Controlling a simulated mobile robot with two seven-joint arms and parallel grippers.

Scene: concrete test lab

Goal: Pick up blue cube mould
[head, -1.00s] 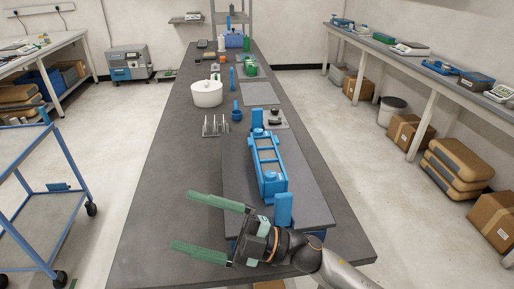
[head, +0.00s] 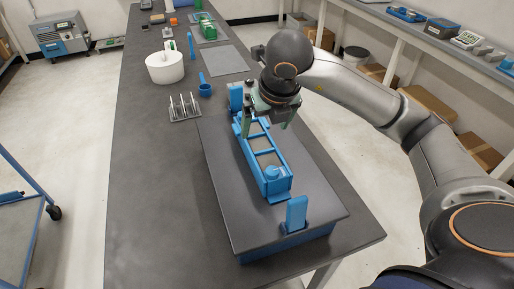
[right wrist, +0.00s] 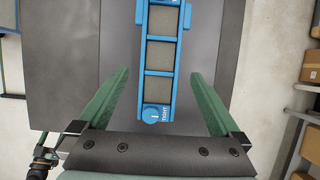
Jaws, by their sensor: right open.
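The blue cube mould (head: 264,153) is a long blue frame with several square compartments filled with grey. It lies on a dark grey slab (head: 232,205) with a blue base, on the bench. My right gripper (head: 264,124) is open over the mould's far part, with green fingers on either side. In the right wrist view the mould (right wrist: 160,73) runs between the spread fingers of the gripper (right wrist: 160,74), with gaps at both sides. A round blue knob (right wrist: 155,114) shows at one end. Whether the fingers reach down to the mould's height is unclear. My left gripper is out of view.
Upright blue blocks (head: 297,213) and (head: 236,96) stand at the slab's near and far ends. Beyond are a pronged metal rack (head: 185,112), a blue cup (head: 205,90) and a white bowl (head: 165,68). The bench left of the slab is clear.

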